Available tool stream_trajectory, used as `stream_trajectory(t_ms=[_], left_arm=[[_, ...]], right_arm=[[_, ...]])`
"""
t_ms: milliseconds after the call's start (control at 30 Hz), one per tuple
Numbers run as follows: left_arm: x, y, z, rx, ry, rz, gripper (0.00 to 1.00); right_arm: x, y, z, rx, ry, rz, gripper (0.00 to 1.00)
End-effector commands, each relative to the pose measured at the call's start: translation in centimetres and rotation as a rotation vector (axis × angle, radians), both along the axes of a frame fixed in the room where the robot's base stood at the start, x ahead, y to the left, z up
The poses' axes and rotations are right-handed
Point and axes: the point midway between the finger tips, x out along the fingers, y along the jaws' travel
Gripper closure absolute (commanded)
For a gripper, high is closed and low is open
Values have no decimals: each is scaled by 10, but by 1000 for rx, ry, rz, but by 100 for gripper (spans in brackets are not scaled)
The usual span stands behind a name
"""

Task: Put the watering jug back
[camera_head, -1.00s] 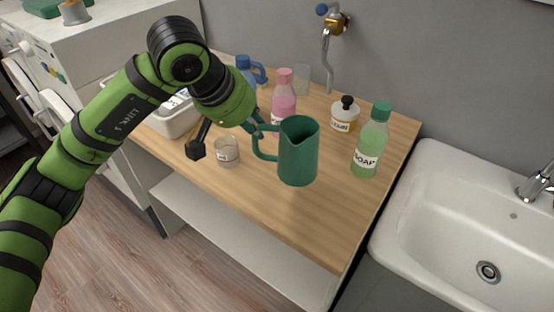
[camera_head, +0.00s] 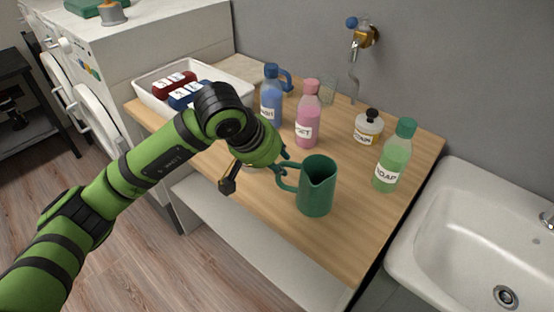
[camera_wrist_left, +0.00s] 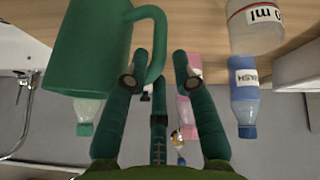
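The green watering jug (camera_head: 317,188) is upright over the front part of the wooden counter, its handle towards the left. I cannot tell whether its base touches the counter. In the left wrist view the jug (camera_wrist_left: 88,45) fills the upper left, and the handle lies between the fingertips (camera_wrist_left: 161,60). Jug and bottles look upside down there. My right gripper is not in view.
On the counter (camera_head: 350,232) stand a blue bottle (camera_head: 271,100), a pink bottle (camera_head: 307,120), a lidded jar (camera_head: 368,128) and a green soap bottle (camera_head: 393,160). A white tray (camera_head: 148,100) is at the left, a sink (camera_head: 440,240) at the right. The counter's front right is bare.

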Motion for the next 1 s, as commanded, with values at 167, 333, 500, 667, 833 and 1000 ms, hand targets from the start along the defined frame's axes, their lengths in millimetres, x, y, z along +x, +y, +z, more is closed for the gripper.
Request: stream_trajectory(t_ms=[167, 333, 500, 667, 833, 1000], left_arm=[[0, 0, 0, 0, 1, 1, 60], [0, 0, 1, 0, 1, 1, 60], [-4, 5, 14, 0, -4, 0, 60], [-18, 16, 41, 0, -7, 1, 60], [-34, 29, 72, 1, -7, 2, 60], [-45, 36, 94, -1, -3, 1, 60]], right_arm=[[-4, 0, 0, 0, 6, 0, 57], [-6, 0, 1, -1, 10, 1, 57], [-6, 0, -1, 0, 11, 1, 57], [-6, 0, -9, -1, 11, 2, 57], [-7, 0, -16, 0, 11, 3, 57], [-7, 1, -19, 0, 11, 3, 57]])
